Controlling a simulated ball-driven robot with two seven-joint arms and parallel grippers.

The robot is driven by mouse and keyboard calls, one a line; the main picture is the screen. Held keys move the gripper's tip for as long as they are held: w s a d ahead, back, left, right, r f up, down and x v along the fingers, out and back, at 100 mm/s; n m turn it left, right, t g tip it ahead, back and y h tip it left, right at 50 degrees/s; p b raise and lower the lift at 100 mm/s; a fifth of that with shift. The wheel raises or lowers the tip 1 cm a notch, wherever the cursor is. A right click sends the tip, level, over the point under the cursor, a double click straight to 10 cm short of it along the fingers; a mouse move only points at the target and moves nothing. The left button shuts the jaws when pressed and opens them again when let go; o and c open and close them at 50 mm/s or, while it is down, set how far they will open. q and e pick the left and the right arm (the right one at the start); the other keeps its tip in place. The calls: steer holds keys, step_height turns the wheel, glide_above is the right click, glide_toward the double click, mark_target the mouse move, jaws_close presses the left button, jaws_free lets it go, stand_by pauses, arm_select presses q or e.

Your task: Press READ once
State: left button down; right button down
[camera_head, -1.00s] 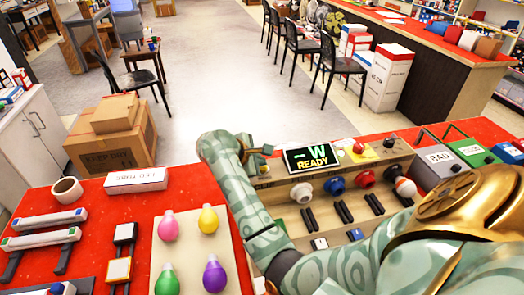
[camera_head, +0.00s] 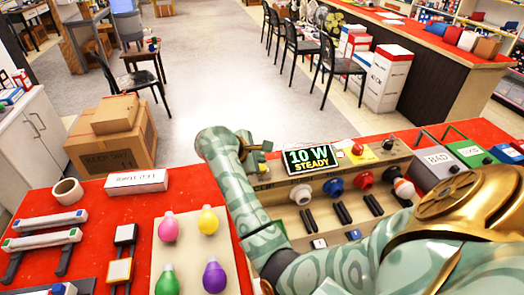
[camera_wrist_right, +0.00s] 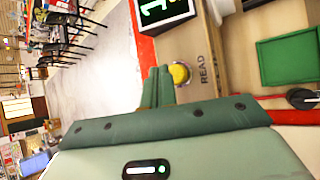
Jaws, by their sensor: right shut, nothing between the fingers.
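The yellow round READ button (camera_wrist_right: 180,73) sits on the tan front of the tester, beside the printed word READ (camera_wrist_right: 203,69). My right gripper (camera_wrist_right: 159,84) is shut and empty, its fingertips close beside the button. I cannot tell whether they touch it. In the head view the right gripper (camera_head: 250,160) is small at the left end of the tester (camera_head: 285,210), partly behind my own arm. The tester's display (camera_head: 312,159) reads "10 W STEADY" and also shows in the right wrist view (camera_wrist_right: 160,8). My left gripper is not in view.
Colored bulbs, pink (camera_head: 168,228), yellow (camera_head: 208,220), green (camera_head: 166,280) and purple (camera_head: 214,275), stand on a pale board left of my arm. Colored sockets and black slots line the tester. A BAD bin (camera_head: 438,163) and a green bin (camera_head: 470,152) stand at right.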

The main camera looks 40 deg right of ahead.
steer(key=shift+r+p, duration=1.45)
steer(key=shift+r, duration=1.05)
